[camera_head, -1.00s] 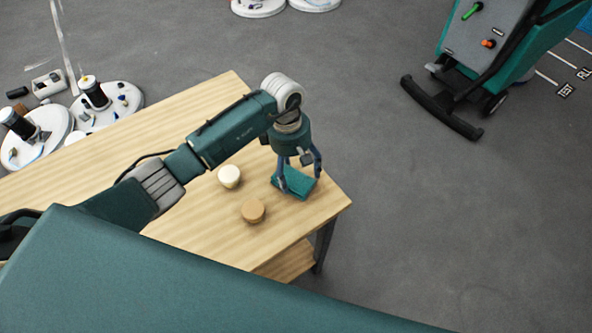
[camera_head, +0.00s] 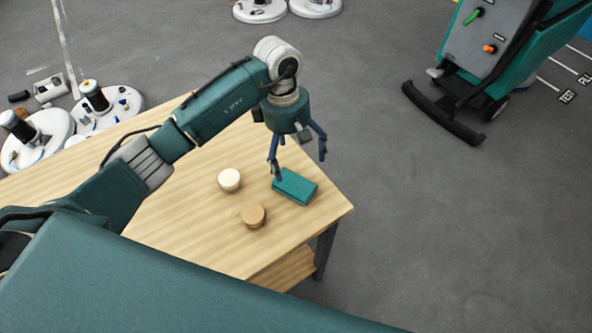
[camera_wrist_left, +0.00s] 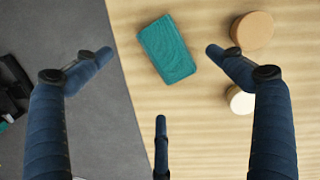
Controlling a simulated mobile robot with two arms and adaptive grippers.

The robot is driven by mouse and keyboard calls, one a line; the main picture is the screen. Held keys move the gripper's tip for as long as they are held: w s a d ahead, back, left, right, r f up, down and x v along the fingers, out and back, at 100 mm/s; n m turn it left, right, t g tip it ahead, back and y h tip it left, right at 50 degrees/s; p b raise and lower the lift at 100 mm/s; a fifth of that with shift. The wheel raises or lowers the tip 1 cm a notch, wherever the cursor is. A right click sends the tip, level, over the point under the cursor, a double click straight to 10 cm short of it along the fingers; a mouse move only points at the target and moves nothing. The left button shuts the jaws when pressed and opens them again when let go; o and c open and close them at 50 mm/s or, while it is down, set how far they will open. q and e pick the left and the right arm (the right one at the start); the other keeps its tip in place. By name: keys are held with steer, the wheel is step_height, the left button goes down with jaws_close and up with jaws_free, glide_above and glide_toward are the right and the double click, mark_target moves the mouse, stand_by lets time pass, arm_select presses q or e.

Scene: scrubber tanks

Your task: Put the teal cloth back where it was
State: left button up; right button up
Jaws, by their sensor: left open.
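The teal cloth (camera_head: 296,186), a folded block-like pad, lies flat on the wooden table (camera_head: 190,237) near its right corner. My left gripper (camera_head: 298,160) is open and empty, above the cloth and apart from it. In the left wrist view the cloth (camera_wrist_left: 167,50) lies beyond the spread fingers (camera_wrist_left: 155,60), with bare wood around it and the table edge to its left. My right gripper is not in view.
A white round object (camera_head: 229,179) and a tan round object (camera_head: 253,215) stand on the table left of the cloth. A teal scrubber machine (camera_head: 490,50) stands on the floor at the upper right. Round white bases with parts (camera_head: 108,108) are at the left. The floor right of the table is clear.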

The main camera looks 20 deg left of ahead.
arm_select(q)
steer(key=shift+a+r, duration=0.15)
steer(key=shift+r, duration=0.85)
steer(key=shift+a+r, duration=0.1)
steer(key=shift+r, duration=0.85)
